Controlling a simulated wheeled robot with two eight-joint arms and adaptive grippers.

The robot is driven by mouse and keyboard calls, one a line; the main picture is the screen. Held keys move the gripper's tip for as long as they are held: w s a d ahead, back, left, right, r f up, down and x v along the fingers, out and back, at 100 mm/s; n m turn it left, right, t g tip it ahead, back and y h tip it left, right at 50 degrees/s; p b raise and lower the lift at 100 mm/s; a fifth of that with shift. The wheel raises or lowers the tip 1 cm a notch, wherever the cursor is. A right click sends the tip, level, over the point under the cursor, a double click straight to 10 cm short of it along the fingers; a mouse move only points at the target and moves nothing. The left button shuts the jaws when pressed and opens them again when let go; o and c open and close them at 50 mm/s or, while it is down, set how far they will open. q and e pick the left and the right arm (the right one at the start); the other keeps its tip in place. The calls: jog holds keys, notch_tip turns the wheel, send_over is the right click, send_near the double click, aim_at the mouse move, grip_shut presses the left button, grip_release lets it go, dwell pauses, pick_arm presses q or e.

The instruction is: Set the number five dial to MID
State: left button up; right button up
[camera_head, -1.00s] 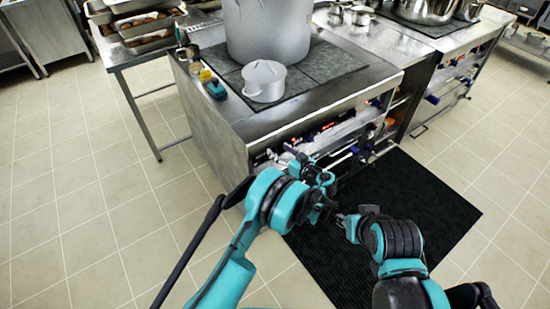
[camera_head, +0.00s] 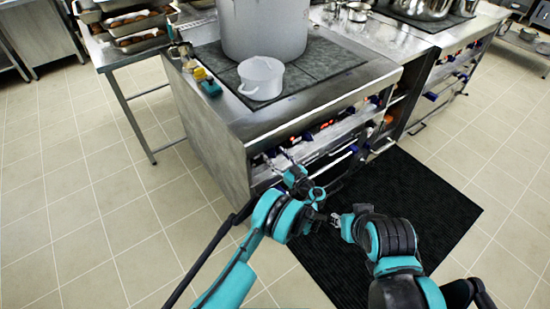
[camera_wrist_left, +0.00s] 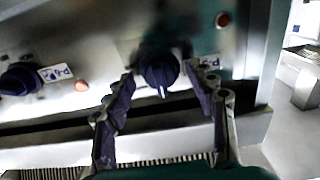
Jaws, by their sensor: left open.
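In the left wrist view a dark blue dial (camera_wrist_left: 159,69) sits on the steel stove front, its light pointer mark directed downward. My left gripper (camera_wrist_left: 161,76) is open, with one finger on each side of this dial; contact cannot be made out. A second dark blue dial (camera_wrist_left: 19,79) is at the left, beside a white label (camera_wrist_left: 56,73) too blurred to read. No number can be read, so I cannot tell which dial is number five. In the head view my left gripper (camera_head: 285,158) is at the stove front's left part. My right gripper (camera_head: 337,218) hangs over the black mat.
A steel table (camera_head: 110,55) with food trays stands left. The tiled floor at left is clear.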

pick_arm(q)
jog(key=shift+w+a, duration=0.15)
jog(key=shift+w, duration=0.05)
jog(key=c, duration=1.2)
